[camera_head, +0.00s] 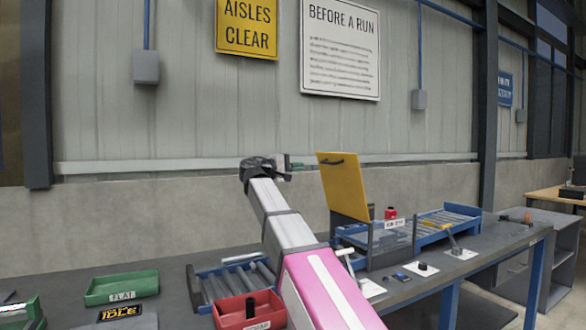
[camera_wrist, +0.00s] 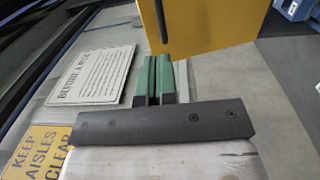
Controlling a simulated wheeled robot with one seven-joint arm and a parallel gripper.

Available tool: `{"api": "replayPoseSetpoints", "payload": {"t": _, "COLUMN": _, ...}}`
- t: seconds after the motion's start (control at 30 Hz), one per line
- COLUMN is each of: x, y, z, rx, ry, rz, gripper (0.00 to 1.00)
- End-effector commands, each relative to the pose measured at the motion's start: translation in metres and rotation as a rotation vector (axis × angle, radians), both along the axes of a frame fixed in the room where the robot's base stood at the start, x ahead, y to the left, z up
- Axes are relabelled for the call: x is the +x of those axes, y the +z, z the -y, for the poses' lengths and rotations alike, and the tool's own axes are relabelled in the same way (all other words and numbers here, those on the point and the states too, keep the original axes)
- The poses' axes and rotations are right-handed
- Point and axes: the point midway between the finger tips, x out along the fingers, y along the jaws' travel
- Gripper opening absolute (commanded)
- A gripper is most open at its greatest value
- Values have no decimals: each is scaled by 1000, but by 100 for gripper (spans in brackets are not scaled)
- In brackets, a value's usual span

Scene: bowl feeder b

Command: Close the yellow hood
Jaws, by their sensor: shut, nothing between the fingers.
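The yellow hood (camera_head: 345,190) stands raised and open, tilted slightly, at the back of a grey-framed machine with a clear front on the bench. A dark bar handle (camera_head: 334,161) is near its upper edge. In the wrist view the hood (camera_wrist: 220,25) fills the top right, with its dark handle (camera_wrist: 161,20) at the left of it. My gripper (camera_head: 288,163) is in the air just left of the hood's upper part. Its green fingers (camera_wrist: 153,62) are together and empty, pointing toward the hood's handle edge. I cannot tell whether they touch the hood.
A blue roller conveyor (camera_head: 448,218) runs right of the machine. A wall stands behind.

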Motion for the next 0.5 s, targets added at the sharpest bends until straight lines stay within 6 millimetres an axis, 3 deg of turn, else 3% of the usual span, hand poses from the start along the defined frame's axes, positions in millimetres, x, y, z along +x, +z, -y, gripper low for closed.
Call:
{"api": "replayPoseSetpoints", "payload": {"t": 0.3, "x": 22, "y": 4, "z": 56, "rx": 0, "ry": -1, "rz": 0, "gripper": 0}}
{"api": "replayPoseSetpoints", "payload": {"t": 0.5, "x": 32, "y": 6, "z": 79, "rx": 0, "ry": 0, "rz": 0, "gripper": 0}}
